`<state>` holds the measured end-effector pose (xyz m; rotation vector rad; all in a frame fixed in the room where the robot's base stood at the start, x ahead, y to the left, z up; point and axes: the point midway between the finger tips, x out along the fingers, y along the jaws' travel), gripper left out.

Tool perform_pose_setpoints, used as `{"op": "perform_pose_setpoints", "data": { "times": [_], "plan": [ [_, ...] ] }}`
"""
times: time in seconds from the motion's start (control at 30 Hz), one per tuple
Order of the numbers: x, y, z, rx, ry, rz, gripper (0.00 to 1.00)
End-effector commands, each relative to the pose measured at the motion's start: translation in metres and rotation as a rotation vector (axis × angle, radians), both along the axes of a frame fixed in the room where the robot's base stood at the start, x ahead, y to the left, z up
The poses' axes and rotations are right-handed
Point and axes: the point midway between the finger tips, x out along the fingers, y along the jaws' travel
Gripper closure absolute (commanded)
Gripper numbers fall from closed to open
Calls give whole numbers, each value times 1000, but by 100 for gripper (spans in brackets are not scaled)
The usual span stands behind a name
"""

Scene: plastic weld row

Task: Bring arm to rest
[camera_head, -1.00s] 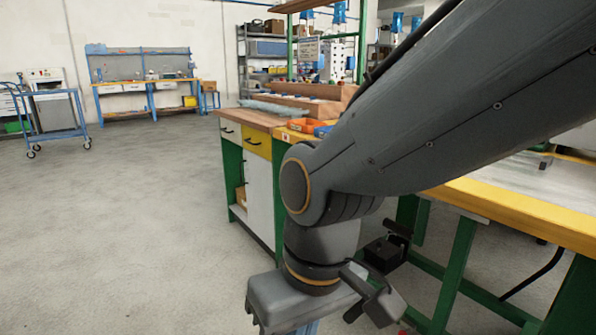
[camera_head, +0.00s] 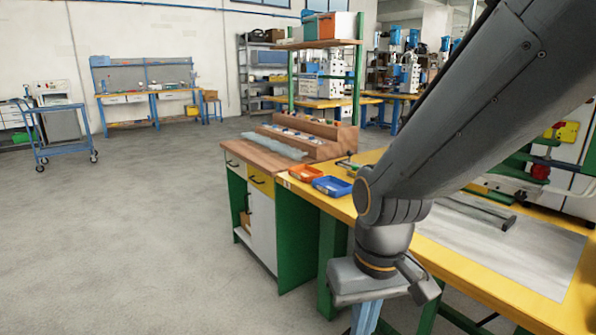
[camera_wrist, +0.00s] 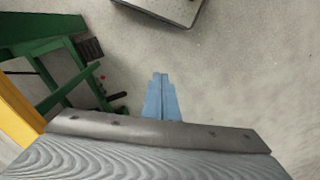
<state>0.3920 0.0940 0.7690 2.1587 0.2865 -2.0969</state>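My arm comes down from the upper right in the head view. My gripper (camera_head: 365,318) points down in front of the yellow-edged workbench (camera_head: 470,268), and its tips are cut off by the frame's bottom edge. In the wrist view my gripper (camera_wrist: 160,77) shows as two light blue fingers lying together over the concrete floor. No object shows between them.
Orange (camera_head: 306,172) and blue (camera_head: 332,186) bins sit on the bench left of my arm. A wood-topped cabinet (camera_head: 262,220) stands farther left. A blue cart (camera_head: 62,150) stands at the far left. The floor at left is clear.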

Motion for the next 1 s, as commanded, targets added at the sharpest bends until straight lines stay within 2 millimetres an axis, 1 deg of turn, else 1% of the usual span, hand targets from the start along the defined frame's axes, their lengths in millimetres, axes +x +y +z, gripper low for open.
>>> {"op": "perform_pose_setpoints", "data": {
  "times": [0.03, 0.4, 0.5, 0.6, 0.7, 1.0],
  "plan": [
    [-3, -8, 18, -5, 3, -22, 100],
    [-14, -61, 84, -33, 20, -154, 100],
    [-18, -74, 98, -38, 24, -185, 100],
    [-21, -83, 108, -42, 26, -207, 100],
    [-23, -89, 113, -45, 28, -220, 100],
    [-23, -92, 113, -46, 29, -226, 100]
  ]
}}
